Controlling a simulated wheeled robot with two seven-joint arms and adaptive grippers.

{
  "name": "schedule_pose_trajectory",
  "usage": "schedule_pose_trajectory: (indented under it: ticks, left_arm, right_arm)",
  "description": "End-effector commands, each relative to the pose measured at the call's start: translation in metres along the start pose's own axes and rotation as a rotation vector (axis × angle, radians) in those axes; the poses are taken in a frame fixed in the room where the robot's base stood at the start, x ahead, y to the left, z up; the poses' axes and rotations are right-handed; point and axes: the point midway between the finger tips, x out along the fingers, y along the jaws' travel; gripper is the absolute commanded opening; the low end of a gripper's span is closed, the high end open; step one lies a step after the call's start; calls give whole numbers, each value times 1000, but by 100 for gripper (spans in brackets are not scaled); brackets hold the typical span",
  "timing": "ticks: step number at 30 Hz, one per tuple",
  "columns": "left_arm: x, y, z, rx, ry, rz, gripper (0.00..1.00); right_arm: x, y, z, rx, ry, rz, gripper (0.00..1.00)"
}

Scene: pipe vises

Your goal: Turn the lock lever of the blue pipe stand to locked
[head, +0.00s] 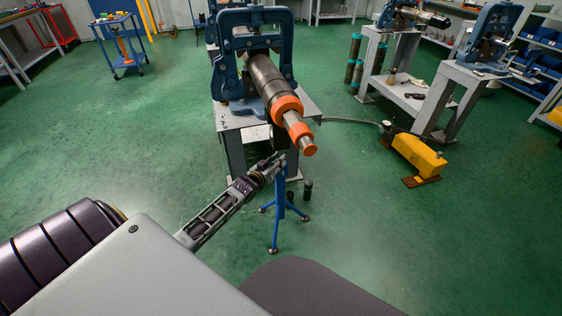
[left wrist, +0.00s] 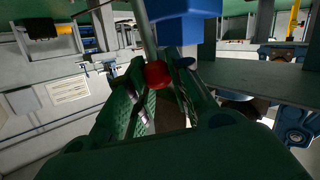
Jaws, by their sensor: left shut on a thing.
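The blue pipe stand (head: 279,200) stands on three legs on the green floor, below the orange-collared pipe end. My left gripper (head: 276,163) is at the top of the stand. In the left wrist view the lock lever is a pale rod with a red ball knob (left wrist: 157,74), beside the blue body of the stand (left wrist: 186,22). The fingers of my left gripper (left wrist: 163,78) are shut on the red knob, one on each side. In the head view the gripper hides the lever. My right gripper is in neither view.
A pipe (head: 268,82) with orange collars reaches out of a blue vise (head: 285,22) on a grey bench, above and behind the gripper. A small dark cylinder (head: 308,190) stands right of the stand. A yellow unit (head: 418,155) lies farther right. Floor left of the stand is clear.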

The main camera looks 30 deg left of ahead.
Motion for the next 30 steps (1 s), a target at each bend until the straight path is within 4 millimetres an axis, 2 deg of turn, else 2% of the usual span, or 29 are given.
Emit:
schedule_pose_trajectory:
  ticks: [11, 18, 30]
  left_arm:
    - [-12, -16, 10, -137, 148, 56, 0]
    - [-18, -24, 16, -220, 240, 91, 0]
    - [-24, -31, 23, -305, 331, 126, 0]
  right_arm:
    - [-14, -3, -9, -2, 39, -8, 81]
    - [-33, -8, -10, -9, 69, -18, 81]
    - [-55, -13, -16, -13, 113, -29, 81]
